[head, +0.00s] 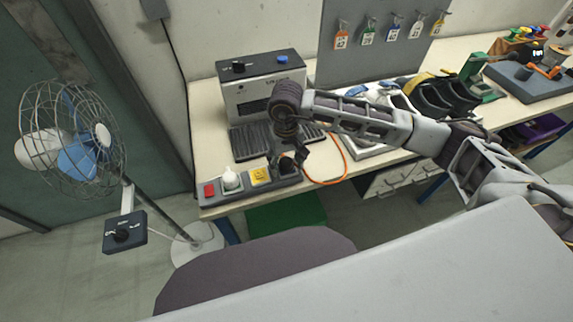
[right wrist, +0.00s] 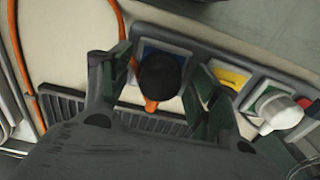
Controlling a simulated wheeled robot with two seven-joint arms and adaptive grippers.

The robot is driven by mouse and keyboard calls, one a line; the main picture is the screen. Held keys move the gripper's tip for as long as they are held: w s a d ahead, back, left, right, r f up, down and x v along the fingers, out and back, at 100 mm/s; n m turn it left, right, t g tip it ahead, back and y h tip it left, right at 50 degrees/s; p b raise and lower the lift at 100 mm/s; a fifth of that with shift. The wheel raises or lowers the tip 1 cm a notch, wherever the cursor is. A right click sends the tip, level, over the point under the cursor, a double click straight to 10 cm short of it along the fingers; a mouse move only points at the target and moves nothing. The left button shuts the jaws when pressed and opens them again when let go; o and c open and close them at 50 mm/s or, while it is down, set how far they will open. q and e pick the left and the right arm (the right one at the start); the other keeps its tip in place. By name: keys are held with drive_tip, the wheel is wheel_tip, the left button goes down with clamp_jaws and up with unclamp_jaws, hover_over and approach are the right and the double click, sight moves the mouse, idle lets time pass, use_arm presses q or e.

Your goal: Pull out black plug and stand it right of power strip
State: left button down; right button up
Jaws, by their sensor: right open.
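The grey power strip (head: 240,189) lies along the front edge of the bench. The black plug (right wrist: 160,72) stands in its blue-marked socket (right wrist: 182,55), with an orange cable (right wrist: 134,20) coming off it. In the head view, the plug is largely hidden by my right gripper (head: 291,160). My right gripper (right wrist: 164,72) is open and points down, with one finger on each side of the black plug. I cannot tell whether either finger touches it. My left gripper is not in view.
On the strip are an empty-looking yellow socket (head: 261,175), a white plug (head: 231,178) and a red switch (head: 209,189). A coffee-machine-like box (head: 262,84) stands behind. The orange cable (head: 344,162) loops to the right over bare bench.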

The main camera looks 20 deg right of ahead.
sight(286, 160)
clamp_jaws()
drive_tip(key=shift+r+p, duration=1.05)
drive_tip(key=shift+r, duration=2)
